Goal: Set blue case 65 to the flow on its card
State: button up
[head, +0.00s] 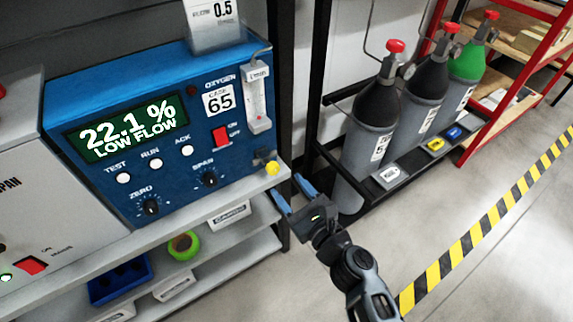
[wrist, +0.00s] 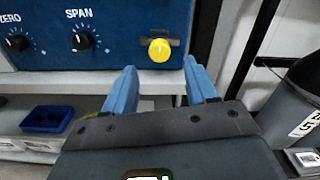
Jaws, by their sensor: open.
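Blue case 65 (head: 170,130) stands on a grey shelf. Its display (head: 127,128) reads 22.1 % LOW FLOW. A card (head: 217,22) on its top shows 0.5; its smaller print is hard to read. A clear flow tube (head: 258,97) is upright on the case's right side; its float level is too small to tell. A yellow knob (head: 272,168) sits at the lower right corner; it also shows in the wrist view (wrist: 159,50). My gripper (head: 291,191) is open and empty, its blue fingers (wrist: 160,72) pointing toward the yellow knob, apart from it and a little below.
SPAN (head: 208,179) and ZERO (head: 151,206) knobs and a red switch (head: 221,136) are on the panel. A grey case (head: 20,180) adjoins left. Gas cylinders (head: 365,150) stand right, behind a black rack post (head: 320,75). The shelf edge (head: 225,200) lies near my gripper. Floor at right is clear.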

aim_at(275, 172)
jog(key=x, duration=0.7)
jog(key=shift+b, duration=0.35)
jog(key=shift+c, duration=0.5)
jog(key=c, duration=1)
jog(key=shift+o, duration=0.2)
